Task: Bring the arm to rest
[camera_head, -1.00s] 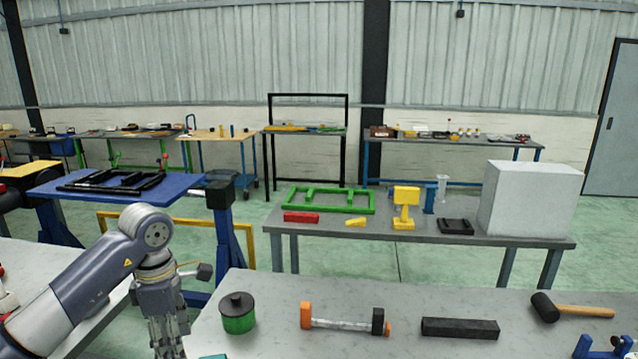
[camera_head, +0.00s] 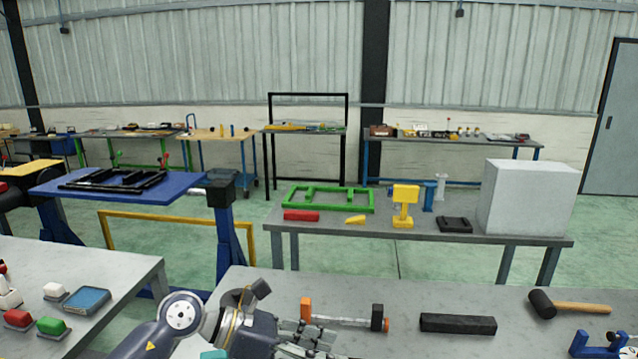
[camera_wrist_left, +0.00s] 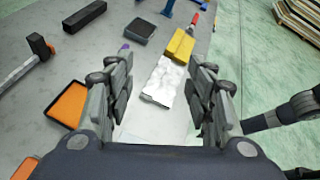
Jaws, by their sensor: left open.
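My left arm comes in low at the left of the head view. Its left gripper (camera_head: 312,340) is over the front of the near grey table (camera_head: 450,300), close in front of the orange-ended bar clamp (camera_head: 340,320). In the left wrist view the gripper (camera_wrist_left: 163,78) has its fingers spread wide with nothing held between them. A pale silver block (camera_wrist_left: 165,80) lies below, seen between the fingers. My right gripper is not seen in the head view.
A black bar (camera_head: 458,324) and a mallet (camera_head: 570,305) lie on the near table. A left table (camera_head: 110,262) holds small red, green and white items and a blue tray (camera_head: 87,299). Green floor separates the tables. A farther table bears a green frame (camera_head: 330,197).

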